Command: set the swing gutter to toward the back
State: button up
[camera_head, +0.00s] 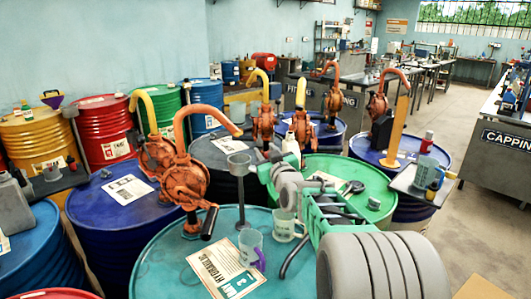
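A grey cup-shaped piece (238,164) stands on a thin grey post on the teal drum (155,262). It may be part of the swing gutter, but I cannot make out a trough or which way it points. My gripper (268,180), green and grey, reaches in from the lower right. Its end is just right of the grey post in the picture, and I cannot tell whether they touch. My arm hides much of the area behind it, and the finger gap is not clear.
An orange hand pump (186,185) with a curved spout rises close left of the post. Clear mugs (250,248) and a printed sheet (222,272) lie on the teal drum. Several other drums and pumps crowd behind. Open floor (470,225) lies at the right.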

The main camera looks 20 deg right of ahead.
grip_shut()
dwell(1.0)
